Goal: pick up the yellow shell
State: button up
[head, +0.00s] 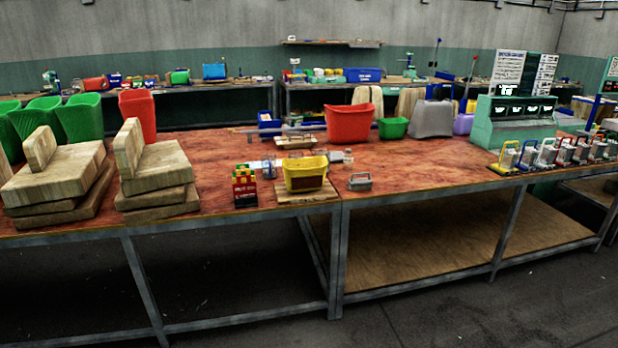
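The yellow shell (306,174) is an open-topped, bucket-like container near the front edge of the red-brown worktable (420,173). It sits upright on a thin wooden board (285,193). My gripper is not in view.
A red and yellow box (244,188) stands just left of the shell, and a small grey metal piece (360,182) lies to its right. A red tub (349,123) and a green tub (393,128) stand behind. Wooden blocks (60,172) fill the left.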

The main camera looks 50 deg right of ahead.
aim_at(308, 176)
jog(key=u, duration=0.05)
jog(key=i, duration=1)
jog(key=z, duration=0.05)
